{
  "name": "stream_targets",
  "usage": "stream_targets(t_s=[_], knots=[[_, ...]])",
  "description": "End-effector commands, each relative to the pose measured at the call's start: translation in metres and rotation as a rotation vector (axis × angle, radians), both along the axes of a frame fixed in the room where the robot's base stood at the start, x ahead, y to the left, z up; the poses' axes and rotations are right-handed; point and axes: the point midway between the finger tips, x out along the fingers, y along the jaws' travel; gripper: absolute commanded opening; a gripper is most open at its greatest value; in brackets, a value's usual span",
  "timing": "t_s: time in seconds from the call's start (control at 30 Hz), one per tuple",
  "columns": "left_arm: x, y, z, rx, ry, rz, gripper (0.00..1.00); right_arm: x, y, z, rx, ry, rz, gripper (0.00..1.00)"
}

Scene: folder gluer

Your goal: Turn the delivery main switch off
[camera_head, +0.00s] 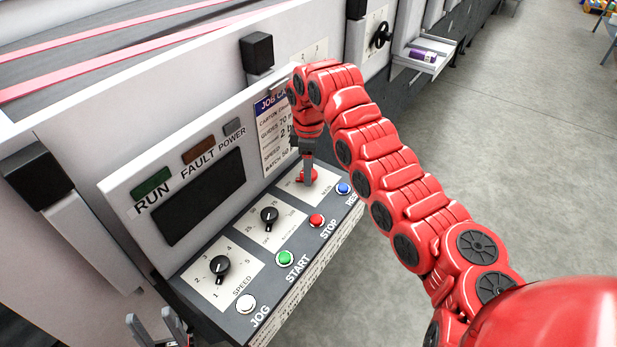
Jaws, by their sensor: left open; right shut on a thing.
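The delivery control panel (232,262) slopes toward me at the centre left. A red rotary switch (303,177) sits on a white plate at its upper right end; the print on the plate is too small to read. My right gripper (307,174) reaches down from above and is shut on this red switch, hiding part of it. My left gripper (156,328) is at the bottom left edge, below the panel's front, open and empty. The RUN (152,181), FAULT (198,151) and POWER (234,127) lamps look dark.
The panel also has a speed knob (219,265), a middle knob (269,217), a white JOG button (246,304), a green START button (285,258), a red STOP button (317,220) and a blue button (343,188). A job card (273,133) stands behind. Open floor lies right.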

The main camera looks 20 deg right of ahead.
Motion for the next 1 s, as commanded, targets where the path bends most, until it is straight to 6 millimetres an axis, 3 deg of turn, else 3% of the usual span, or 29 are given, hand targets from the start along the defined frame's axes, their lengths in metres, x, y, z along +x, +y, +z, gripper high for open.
stream_targets(t_s=[0.1,0.4,1.0], knots=[[0.0,0.0,-0.015,0.0,0.0,0.0,0.5,0.0,-0.001,-0.003,-0.003,-0.002,0.086,0.01],[0.0,0.0,-0.029,0.0,0.0,0.0,0.5,0.0,-0.001,-0.001,-0.002,0.0,0.233,0.01],[0.0,0.0,-0.032,0.0,0.0,0.0,0.5,0.0,0.0,0.001,0.0,-0.001,0.285,0.01]])
